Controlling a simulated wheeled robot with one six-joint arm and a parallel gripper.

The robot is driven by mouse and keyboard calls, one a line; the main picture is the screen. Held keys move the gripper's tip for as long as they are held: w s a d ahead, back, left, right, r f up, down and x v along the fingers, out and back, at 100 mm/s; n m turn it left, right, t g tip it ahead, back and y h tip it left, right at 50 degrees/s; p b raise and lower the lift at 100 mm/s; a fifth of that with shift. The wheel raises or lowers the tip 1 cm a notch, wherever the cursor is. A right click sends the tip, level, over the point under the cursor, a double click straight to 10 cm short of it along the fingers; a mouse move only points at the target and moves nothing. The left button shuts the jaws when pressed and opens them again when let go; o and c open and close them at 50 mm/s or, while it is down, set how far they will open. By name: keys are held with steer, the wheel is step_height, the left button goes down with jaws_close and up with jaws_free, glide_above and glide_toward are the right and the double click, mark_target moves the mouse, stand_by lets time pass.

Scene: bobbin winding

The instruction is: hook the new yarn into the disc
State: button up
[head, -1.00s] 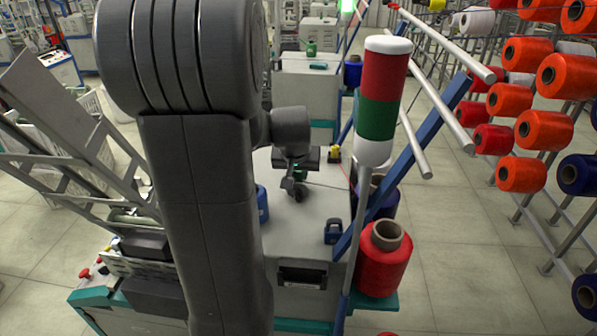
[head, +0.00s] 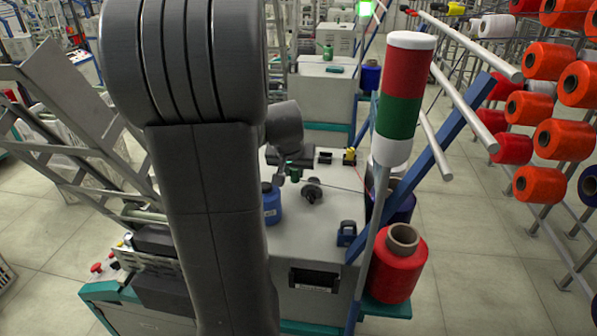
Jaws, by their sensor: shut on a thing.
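My gripper (head: 286,175) is small in the head view, low over the grey machine top (head: 315,225) and partly hidden by my arm. It is shut, with the held thing too small to make out; a thin yarn is the likely one. A dark round fitting (head: 312,190), apparently the disc, stands on the machine top just right of the gripper. A thin dark yarn (head: 343,189) runs from near this fitting toward the right edge of the machine. I cannot tell whether the yarn touches the disc.
A blue container (head: 271,205) stands just below the gripper. A dark blue weight-like block (head: 347,233) and a yellow part (head: 349,156) are on the machine top. A red-green signal post (head: 403,100) and a red yarn cone (head: 398,265) stand at the right.

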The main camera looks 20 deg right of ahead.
steer(key=shift+a+r, duration=0.1)
stand_by(0.3)
steer(key=r+p, duration=0.2)
steer(key=r, duration=0.1)
steer(key=r+p, duration=0.1)
steer(key=shift+w+a+r, duration=0.25)
steer(key=shift+a+r, duration=0.05)
steer(key=shift+a, duration=0.1)
stand_by(0.3)
stand_by(0.5)
